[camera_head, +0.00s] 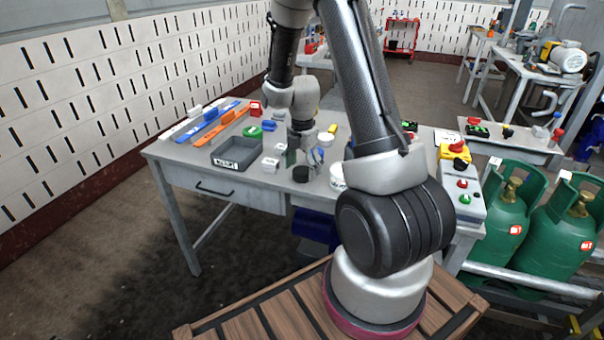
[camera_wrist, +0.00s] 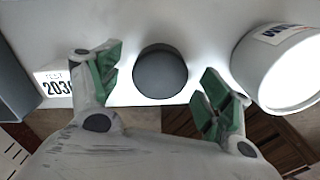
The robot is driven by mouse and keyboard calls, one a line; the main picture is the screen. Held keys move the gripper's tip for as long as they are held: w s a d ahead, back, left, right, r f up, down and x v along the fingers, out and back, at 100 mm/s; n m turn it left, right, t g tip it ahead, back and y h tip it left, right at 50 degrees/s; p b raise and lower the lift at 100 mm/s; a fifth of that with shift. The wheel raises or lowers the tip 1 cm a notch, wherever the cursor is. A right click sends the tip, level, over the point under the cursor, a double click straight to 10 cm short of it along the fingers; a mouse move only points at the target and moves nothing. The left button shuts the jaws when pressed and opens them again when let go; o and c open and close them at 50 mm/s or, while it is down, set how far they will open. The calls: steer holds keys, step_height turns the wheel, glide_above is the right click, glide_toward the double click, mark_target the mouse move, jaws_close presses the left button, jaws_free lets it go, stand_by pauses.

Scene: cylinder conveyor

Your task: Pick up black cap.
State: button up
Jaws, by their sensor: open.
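The black cap (camera_head: 301,174) stands near the front edge of the grey table, just in front of my gripper (camera_head: 303,155) in the head view. In the wrist view the cap (camera_wrist: 160,72) is a dark round disc beyond and between my gripper's fingertips (camera_wrist: 158,82). The green-padded fingers are spread apart with nothing between them, one on each side of the cap in the picture. The cap appears apart from both fingers. My arm hides part of the table in the head view.
A white labelled box (camera_wrist: 52,84) lies left of the cap, and a large white cylinder (camera_wrist: 282,68) stands to its right. A dark grey tray (camera_head: 238,153) is further left on the table (camera_head: 180,150). Green gas cylinders (camera_head: 507,205) stand right of the table.

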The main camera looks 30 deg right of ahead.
steer(key=shift+f, duration=0.2)
steer(key=c, duration=0.9)
steer(key=shift+c, duration=0.2)
steer(key=shift+r, duration=0.15)
